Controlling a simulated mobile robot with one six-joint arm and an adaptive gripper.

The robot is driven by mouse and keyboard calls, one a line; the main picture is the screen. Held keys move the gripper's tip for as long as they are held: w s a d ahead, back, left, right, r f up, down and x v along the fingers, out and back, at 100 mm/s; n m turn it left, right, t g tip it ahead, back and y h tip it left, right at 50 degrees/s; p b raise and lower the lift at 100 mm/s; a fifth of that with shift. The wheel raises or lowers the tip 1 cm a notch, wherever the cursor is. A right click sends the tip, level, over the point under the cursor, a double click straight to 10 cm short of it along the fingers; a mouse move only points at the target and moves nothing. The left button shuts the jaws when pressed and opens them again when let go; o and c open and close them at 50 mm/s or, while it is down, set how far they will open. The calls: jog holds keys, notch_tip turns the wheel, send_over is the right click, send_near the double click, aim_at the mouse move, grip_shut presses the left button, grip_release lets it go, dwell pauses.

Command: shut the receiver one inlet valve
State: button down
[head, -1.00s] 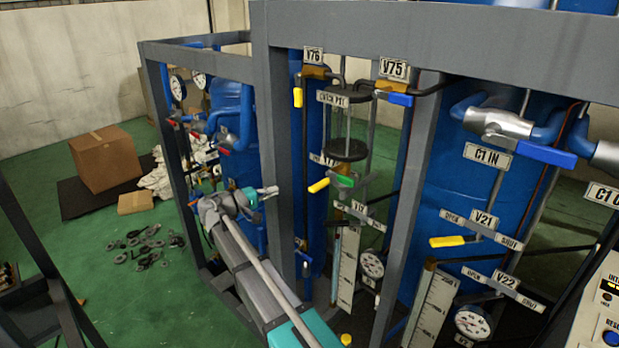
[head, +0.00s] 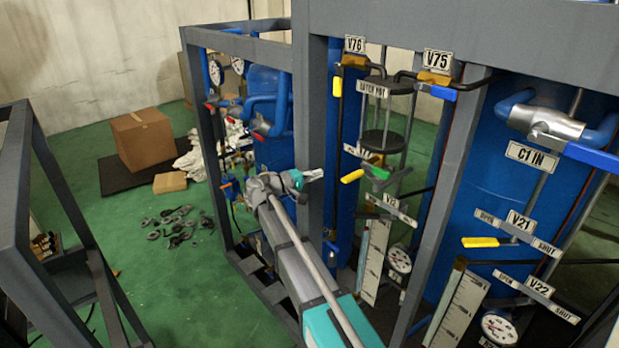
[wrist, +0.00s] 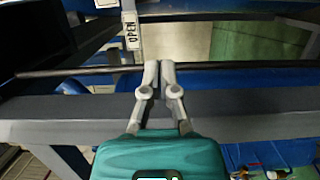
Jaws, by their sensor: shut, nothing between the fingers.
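No label in view reads receiver one, so I cannot tell which valve is its inlet. The V21 valve's yellow handle (head: 480,242) points left, towards the OPEN end of its OPEN/SHUT plate (head: 519,232). Another yellow handle (head: 352,176) sits under the catch pot, beside a green part (head: 386,179). My gripper (head: 318,174) is shut and empty, in front of the grey upright at the left, apart from these handles. In the wrist view my gripper (wrist: 160,66) has its fingertips together, close to a thin dark rod (wrist: 230,66). An OPEN plate (wrist: 131,30) is beyond them.
Grey frame uprights (head: 440,190) and beams (head: 430,32) stand between and above the valves. The V22 plate (head: 538,290) and gauges (head: 498,327) are low at the right. A separate grey frame (head: 22,210) stands left.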

jog(key=s+d, duration=0.1)
jog(key=d, duration=0.6)
jog(key=shift+d, duration=0.25)
jog(key=shift+s+a, duration=0.1)
jog(key=shift+a, duration=0.05)
dwell(0.3)
dwell(0.3)
